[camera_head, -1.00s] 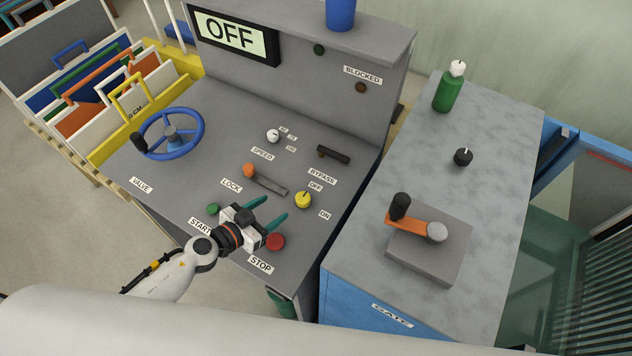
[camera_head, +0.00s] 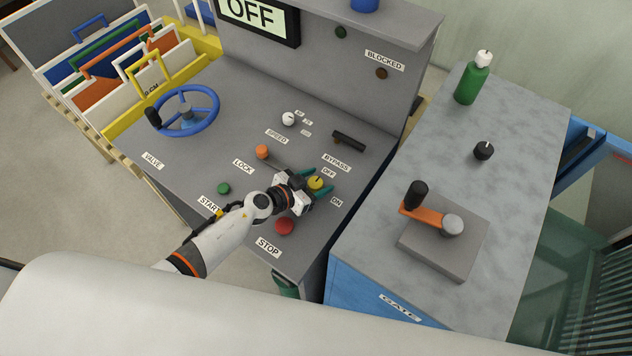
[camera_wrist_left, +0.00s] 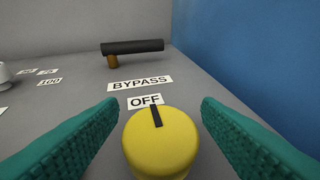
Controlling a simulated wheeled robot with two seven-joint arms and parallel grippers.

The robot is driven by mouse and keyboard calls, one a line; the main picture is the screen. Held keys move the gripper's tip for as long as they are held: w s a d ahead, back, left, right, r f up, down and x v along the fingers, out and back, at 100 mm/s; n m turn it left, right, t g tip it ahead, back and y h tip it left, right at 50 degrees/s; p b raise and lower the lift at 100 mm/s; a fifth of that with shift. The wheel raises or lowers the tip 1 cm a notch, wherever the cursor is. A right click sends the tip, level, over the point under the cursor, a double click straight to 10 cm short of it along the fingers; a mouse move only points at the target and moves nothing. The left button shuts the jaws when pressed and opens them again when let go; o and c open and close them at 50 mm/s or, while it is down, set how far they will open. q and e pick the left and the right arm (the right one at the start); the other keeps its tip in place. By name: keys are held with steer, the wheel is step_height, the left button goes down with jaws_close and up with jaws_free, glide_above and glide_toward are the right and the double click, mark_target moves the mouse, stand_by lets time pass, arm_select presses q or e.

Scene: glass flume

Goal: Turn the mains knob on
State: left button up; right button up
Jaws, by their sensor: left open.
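The yellow mains knob (camera_head: 315,183) stands on the grey console, between the OFF label (camera_head: 328,172) and the ON label (camera_head: 336,202). In the left wrist view the yellow knob (camera_wrist_left: 160,142) shows large, its black mark pointing at the OFF label (camera_wrist_left: 145,101). My left gripper (camera_head: 318,184) is open, with its green fingers on either side of the knob. In the left wrist view a gap shows between the knob and each finger (camera_wrist_left: 162,125). The display (camera_head: 252,14) reads OFF. My right gripper is not in view.
The red stop button (camera_head: 284,227) is below my left gripper, and the black bypass lever (camera_head: 348,141) is above the knob. The orange lock handle (camera_head: 262,152), white speed knob (camera_head: 288,119) and blue valve wheel (camera_head: 187,110) are to the left. A grey-topped bench (camera_head: 520,170) stands at right.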

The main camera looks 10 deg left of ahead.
arm_select(q)
steer(key=shift+c, duration=0.6)
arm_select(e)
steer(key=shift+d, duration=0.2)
arm_select(q)
steer(key=c, duration=0.9)
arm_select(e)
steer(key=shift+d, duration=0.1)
